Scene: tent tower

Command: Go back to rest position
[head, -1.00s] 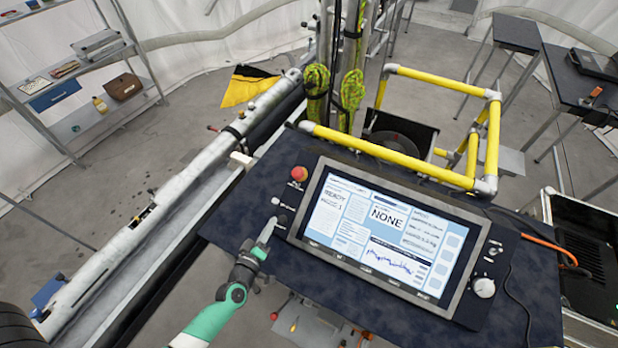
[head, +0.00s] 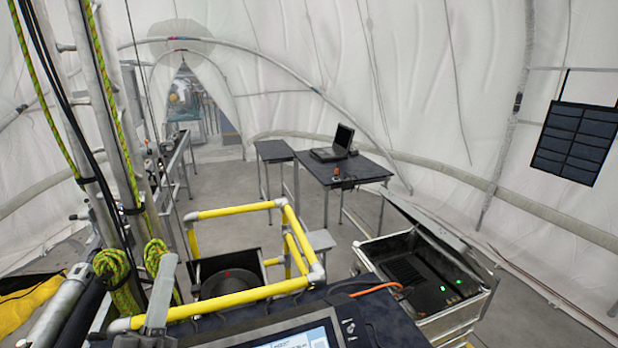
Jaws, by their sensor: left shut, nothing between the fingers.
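My left gripper (head: 167,262) shows at the lower left of the head view as slim grey fingers pointing up. It is shut and empty. In the picture it stands in front of the yellow pipe frame and the rope coils, left of the console's screen (head: 312,337). I cannot tell its exact gap to the console. Only the top edge of the console (head: 372,318) shows; the rest is cut off by the bottom edge of the picture. My right gripper is not in view.
A yellow pipe frame (head: 250,295) stands behind the console. Metal masts with green-yellow ropes (head: 115,268) rise at the left. An open case (head: 412,325) with an orange cable (head: 375,288) stands at the right. Tables, one with a laptop (head: 335,147), stand farther back, with open floor before them.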

